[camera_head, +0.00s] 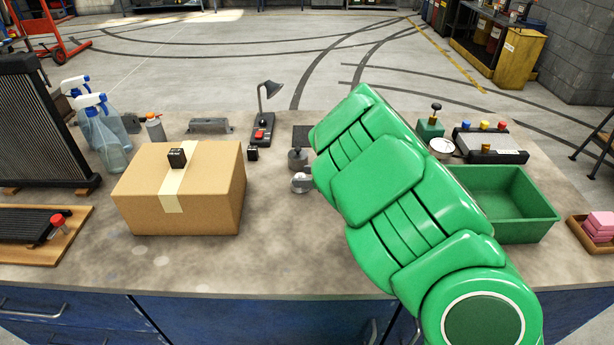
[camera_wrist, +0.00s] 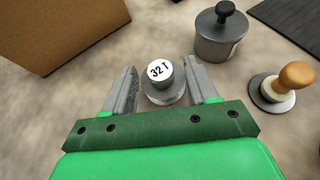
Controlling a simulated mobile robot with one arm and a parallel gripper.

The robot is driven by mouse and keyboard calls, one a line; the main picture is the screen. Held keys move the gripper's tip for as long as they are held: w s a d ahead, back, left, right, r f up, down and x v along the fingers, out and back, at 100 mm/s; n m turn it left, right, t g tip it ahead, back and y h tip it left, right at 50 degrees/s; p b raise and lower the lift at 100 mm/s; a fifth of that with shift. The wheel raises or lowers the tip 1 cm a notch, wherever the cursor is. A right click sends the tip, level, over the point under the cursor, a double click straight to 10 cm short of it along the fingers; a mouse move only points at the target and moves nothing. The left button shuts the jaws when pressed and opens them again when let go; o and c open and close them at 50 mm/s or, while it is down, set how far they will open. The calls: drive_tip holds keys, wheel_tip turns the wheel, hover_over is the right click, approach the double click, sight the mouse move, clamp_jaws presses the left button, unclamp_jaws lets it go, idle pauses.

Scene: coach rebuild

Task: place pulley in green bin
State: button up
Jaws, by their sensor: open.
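The pulley (camera_wrist: 164,96) is a grey metal piece with a round white top marked "32 T". In the wrist view it stands between the two fingers of my gripper (camera_wrist: 163,76). The fingers are apart, one on each side, and a gap shows at the left; contact on the right is hard to tell. In the head view a small grey and white piece, seemingly the pulley (camera_head: 300,183), shows at the edge of my green arm, which hides my gripper. The green bin (camera_head: 530,232) stands right of my arm, looks empty, and is partly covered by the arm.
A cardboard box (camera_head: 210,215) sits left of the pulley. A grey pot with a black knob (camera_wrist: 222,42) and a wooden-knobbed piece (camera_wrist: 275,90) stand close by. A lamp (camera_head: 267,105) and a button panel (camera_head: 486,146) are farther back. A pink-block tray (camera_head: 592,236) is far right.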

drive_tip(key=shift+r, duration=0.15)
drive_tip(key=v, duration=0.5)
wheel_tip(320, 180, up, 7)
drive_tip(key=o, duration=0.6)
